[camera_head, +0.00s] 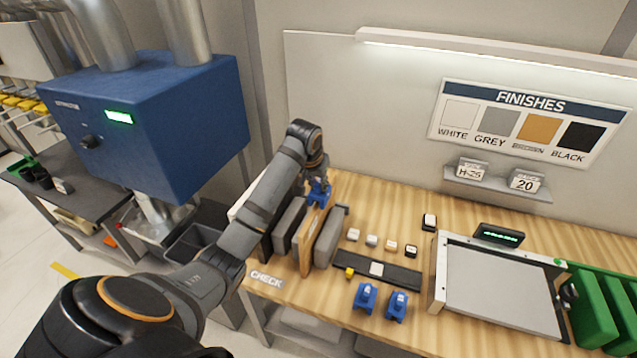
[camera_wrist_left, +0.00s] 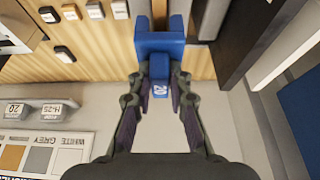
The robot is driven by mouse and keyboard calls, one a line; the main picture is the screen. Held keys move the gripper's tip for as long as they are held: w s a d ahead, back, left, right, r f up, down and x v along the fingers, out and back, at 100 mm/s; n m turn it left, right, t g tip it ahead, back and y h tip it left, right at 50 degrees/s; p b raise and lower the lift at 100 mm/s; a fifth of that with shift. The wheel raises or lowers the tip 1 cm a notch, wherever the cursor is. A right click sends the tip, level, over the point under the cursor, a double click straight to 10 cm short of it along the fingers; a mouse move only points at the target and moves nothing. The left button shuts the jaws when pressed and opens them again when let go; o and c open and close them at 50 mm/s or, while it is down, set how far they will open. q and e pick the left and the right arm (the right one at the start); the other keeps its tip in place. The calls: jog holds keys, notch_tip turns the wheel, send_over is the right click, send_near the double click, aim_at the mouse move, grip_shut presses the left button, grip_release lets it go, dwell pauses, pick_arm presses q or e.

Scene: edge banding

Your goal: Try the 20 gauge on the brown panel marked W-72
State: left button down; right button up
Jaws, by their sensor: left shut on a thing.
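My left gripper (camera_head: 318,181) is shut on a blue gauge (camera_head: 319,196). The brown panel (camera_head: 307,243) stands upright on edge between grey panels at the left of the bench, behind the CHECK label. The gauge is at the far upper end of the brown panel, whose edge (camera_wrist_left: 159,8) meets it in the wrist view. I cannot tell whether the gauge's slot is around the edge. No W-72 mark is legible. My right gripper is out of view.
Two other blue gauges (camera_head: 365,297) (camera_head: 397,305) stand at the bench front. Small button-like blocks (camera_head: 371,240) and a dark strip (camera_head: 400,275) lie mid-bench. A grey-topped frame (camera_head: 498,290) stands right. Wall cards read H-25 (camera_head: 471,171) and 20 (camera_head: 525,182).

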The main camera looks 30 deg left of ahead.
pick_arm(q)
jog(key=shift+f, duration=0.4)
dwell(0.5)
jog(key=c, duration=1.2)
grip_release()
jog(key=shift+r, duration=4.05)
